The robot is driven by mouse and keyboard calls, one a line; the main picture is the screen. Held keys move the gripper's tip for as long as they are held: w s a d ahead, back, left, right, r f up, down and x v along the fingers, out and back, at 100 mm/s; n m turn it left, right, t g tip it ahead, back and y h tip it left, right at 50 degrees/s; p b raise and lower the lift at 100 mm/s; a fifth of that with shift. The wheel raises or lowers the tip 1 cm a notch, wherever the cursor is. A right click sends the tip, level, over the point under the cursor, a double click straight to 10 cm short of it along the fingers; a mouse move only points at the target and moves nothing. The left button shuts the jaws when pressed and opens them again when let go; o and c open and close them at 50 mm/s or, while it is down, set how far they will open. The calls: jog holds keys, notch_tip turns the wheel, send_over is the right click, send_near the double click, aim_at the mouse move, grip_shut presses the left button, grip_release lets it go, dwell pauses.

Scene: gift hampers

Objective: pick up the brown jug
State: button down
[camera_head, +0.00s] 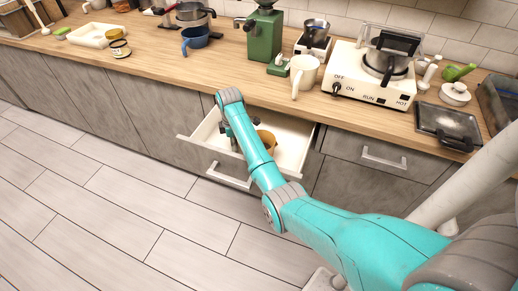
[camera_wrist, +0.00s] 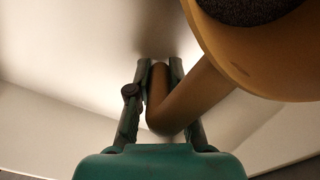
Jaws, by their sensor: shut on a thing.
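The brown jug (camera_head: 266,138) is in an open white drawer (camera_head: 291,155) under the counter. In the wrist view the jug (camera_wrist: 240,50) fills the upper right, with its dark opening partly cut off by the picture edge. Its handle (camera_wrist: 190,99) runs down and left from the body. My gripper (camera_wrist: 160,68) is shut on that handle, one finger on each side. In the head view my arm reaches down into the drawer and hides part of the jug and my gripper.
The counter above holds a green coffee grinder (camera_head: 264,36), a white mug (camera_head: 303,75), a white hot plate (camera_head: 360,75) and a dark tray (camera_head: 447,124). A blue mug (camera_head: 195,39) stands further left. The drawer walls are close around the jug. The floor in front is clear.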

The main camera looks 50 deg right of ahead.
jog(key=shift+r, duration=0.2)
jog(key=shift+r, duration=4.8)
